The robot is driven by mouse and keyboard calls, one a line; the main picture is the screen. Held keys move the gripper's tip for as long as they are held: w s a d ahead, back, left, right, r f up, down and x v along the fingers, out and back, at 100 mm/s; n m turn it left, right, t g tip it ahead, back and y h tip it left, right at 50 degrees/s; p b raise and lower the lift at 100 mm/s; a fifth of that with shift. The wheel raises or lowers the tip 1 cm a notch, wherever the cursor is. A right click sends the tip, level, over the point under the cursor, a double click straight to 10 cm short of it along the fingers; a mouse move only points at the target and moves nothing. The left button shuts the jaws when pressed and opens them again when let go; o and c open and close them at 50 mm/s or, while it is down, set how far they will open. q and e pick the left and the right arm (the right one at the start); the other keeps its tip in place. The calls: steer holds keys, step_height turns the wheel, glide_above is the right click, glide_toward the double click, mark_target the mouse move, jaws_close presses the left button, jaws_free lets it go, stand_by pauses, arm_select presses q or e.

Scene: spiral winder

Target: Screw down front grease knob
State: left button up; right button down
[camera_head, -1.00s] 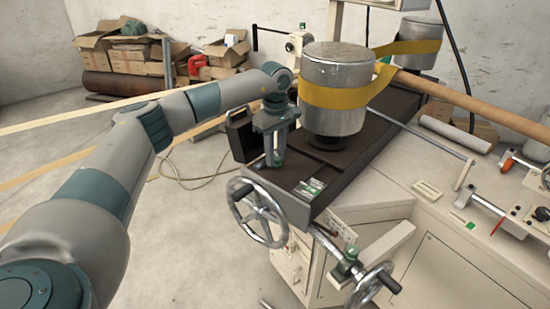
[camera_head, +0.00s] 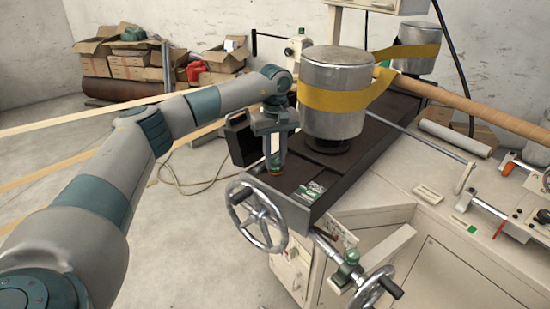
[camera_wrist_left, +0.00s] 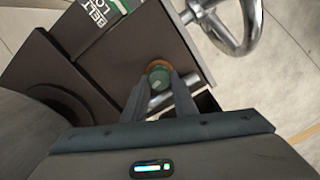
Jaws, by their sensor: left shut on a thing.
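The front grease knob is green on top with an orange-brown base. It shows in the left wrist view (camera_wrist_left: 159,76) between the two fingers, and small at the fingertips in the head view (camera_head: 276,177). My left gripper (camera_head: 275,170) points down over the dark bed of the winder (camera_head: 345,165), near its front left edge. In the wrist view my left gripper (camera_wrist_left: 161,82) is shut on the knob, one finger on each side. The fingers hide part of the knob's sides. My right gripper is not in view.
A chrome handwheel (camera_head: 257,213) stands just in front of the knob. A metal cylinder with a yellow band (camera_head: 335,92) stands close to the right of my gripper. A second handwheel (camera_head: 376,288) sits lower right. A green-and-white label (camera_head: 309,192) lies on the bed.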

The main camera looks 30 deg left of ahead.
mark_target(275, 160)
arm_select(q)
steer(key=o, duration=1)
steer(key=shift+o, duration=0.2)
steer(key=shift+r, duration=0.15)
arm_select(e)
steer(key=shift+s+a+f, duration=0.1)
arm_select(q)
steer(key=shift+r, duration=0.25)
step_height(275, 160, up, 17)
steer(key=b, duration=0.2)
steer(key=shift+f, duration=0.15)
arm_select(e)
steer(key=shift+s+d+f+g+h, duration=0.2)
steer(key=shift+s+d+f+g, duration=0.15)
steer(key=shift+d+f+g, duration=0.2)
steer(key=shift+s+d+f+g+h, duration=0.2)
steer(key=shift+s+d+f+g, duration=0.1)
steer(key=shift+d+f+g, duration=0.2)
arm_select(q)
steer(key=shift+f, duration=0.1)
